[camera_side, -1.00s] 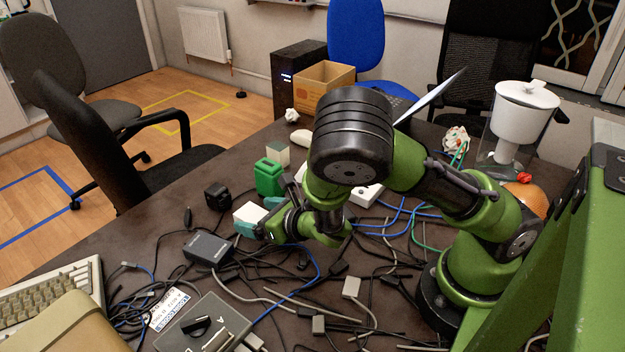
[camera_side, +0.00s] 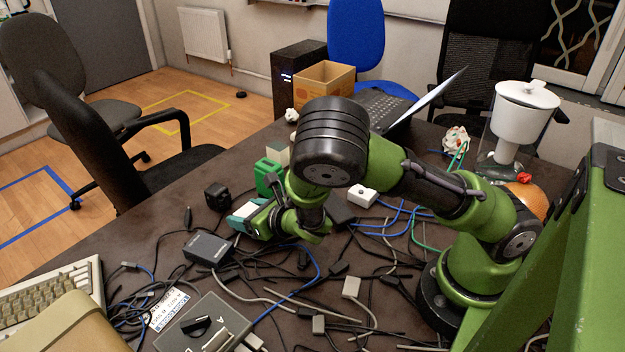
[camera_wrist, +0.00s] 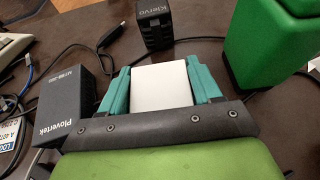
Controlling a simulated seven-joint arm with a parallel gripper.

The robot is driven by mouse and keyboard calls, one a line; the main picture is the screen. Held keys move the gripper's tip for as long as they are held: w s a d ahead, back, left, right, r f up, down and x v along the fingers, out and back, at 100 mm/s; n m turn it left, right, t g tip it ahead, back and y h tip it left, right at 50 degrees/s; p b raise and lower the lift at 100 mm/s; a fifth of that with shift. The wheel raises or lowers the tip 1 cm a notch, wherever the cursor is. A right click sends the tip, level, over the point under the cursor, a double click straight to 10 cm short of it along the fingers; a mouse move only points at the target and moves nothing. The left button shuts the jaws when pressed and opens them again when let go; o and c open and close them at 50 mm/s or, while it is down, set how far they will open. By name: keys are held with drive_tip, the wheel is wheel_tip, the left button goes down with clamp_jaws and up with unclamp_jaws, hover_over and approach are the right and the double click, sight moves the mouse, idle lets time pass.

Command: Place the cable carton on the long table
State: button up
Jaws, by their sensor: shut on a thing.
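A small plain white carton, taken as the cable carton (camera_wrist: 160,84), is between the teal fingers of my gripper (camera_wrist: 160,88) in the wrist view. The fingers press on its left and right sides. In the side view my gripper (camera_side: 246,216) is low over the long table (camera_side: 150,215), left of its middle, and hides most of the carton. I cannot tell whether the carton's underside touches the table top.
A dark Plovertek box (camera_wrist: 72,98) is close left of my gripper. Cables (camera_side: 300,270) clutter the front and right.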

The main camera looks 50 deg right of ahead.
wheel_tip(320, 180, up, 8)
drive_tip(key=shift+r, duration=0.6)
drive_tip(key=shift+s+a+r+n+y, duration=0.15)
drive_tip(key=shift+s+n+y, duration=0.15)
drive_tip(key=shift+y, duration=0.2)
drive_tip(key=s+d+r+h, duration=0.1)
drive_tip(key=s+d+r, duration=0.1)
drive_tip(key=d+r, duration=1.15)
drive_tip(key=s+a+f+y, duration=0.1)
drive_tip(key=s+a, duration=0.1)
drive_tip(key=a, duration=0.2)
drive_tip(key=s+r+h, duration=0.1)
drive_tip(key=s+r, duration=0.2)
drive_tip(key=r, duration=0.2)
drive_tip(key=n+y, duration=0.1)
drive_tip(key=y, duration=0.1)
hover_over(244, 211)
drive_tip(key=s+d, duration=0.2)
drive_tip(key=f, duration=1.7)
drive_tip(key=shift+w+a+f, duration=0.2)
drive_tip(key=shift+f, duration=0.2)
drive_tip(key=shift+w+a+f+h, duration=0.4)
drive_tip(key=shift+w+a+f, duration=0.4)
drive_tip(key=shift+f, duration=0.15)
drive_tip(key=shift+m+h, duration=0.6)
drive_tip(key=shift+m, duration=0.2)
drive_tip(key=w+f, duration=0.2)
drive_tip(key=f, duration=0.1)
drive_tip(key=shift+w+d, duration=0.35)
drive_tip(key=shift+f, duration=2.05)
